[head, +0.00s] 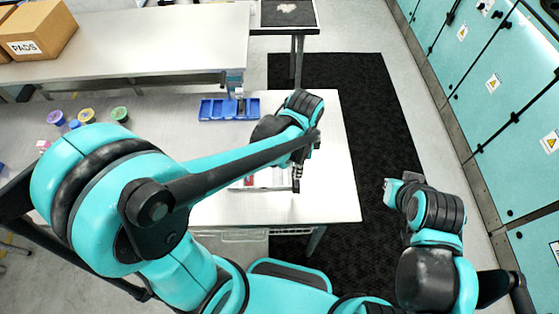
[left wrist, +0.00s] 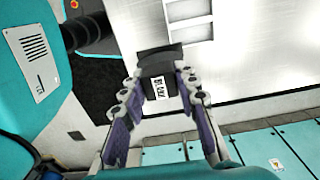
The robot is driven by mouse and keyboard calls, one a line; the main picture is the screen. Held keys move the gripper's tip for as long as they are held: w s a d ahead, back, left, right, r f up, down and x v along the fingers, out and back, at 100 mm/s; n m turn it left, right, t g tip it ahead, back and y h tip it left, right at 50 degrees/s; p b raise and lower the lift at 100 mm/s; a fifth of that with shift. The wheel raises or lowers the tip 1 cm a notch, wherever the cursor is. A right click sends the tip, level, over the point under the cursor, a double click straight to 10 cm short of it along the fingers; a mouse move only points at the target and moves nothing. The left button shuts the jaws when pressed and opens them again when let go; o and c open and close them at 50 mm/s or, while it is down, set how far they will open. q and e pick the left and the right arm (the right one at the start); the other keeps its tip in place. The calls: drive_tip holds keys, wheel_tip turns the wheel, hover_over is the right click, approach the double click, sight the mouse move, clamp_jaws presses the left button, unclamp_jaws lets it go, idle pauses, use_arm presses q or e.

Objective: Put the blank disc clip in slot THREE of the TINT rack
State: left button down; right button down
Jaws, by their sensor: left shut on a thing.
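My left gripper (head: 297,178) hangs over the right part of the near table. In the left wrist view its fingers (left wrist: 162,82) are shut on a black clip with a white label (left wrist: 159,88), whose print looks like BLANK but is small. A pale rack with open compartments (left wrist: 188,22) lies on the table beyond the clip, apart from it. In the head view a pale tray with a red patch (head: 250,182) lies partly hidden under my left arm. I cannot read TINT or slot numbers anywhere. My right gripper (head: 393,191) is off the table at right; its fingers are unclear.
A blue bin row (head: 228,109) with a small dark upright item stands at the table's back. Several coloured round tubs (head: 87,115) stand at the left. A cardboard box (head: 38,30) sits on the rear bench. The table's right end is bare. Teal cabinets (head: 490,90) line the right.

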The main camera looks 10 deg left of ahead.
use_arm(q)
drive_tip(key=w+a+f+b, duration=0.1)
drive_tip(key=w+a+f, duration=0.4)
drive_tip(key=a+f, duration=0.2)
wheel_tip(320, 180, down, 3)
drive_tip(key=shift+w+a+r, duration=0.2)
drive_tip(key=shift+w, duration=0.15)
drive_tip(key=shift+f+b, duration=0.1)
drive_tip(key=shift+b, duration=0.25)
drive_tip(key=c, duration=1.1)
unclamp_jaws()
drive_tip(key=shift+c, duration=0.2)
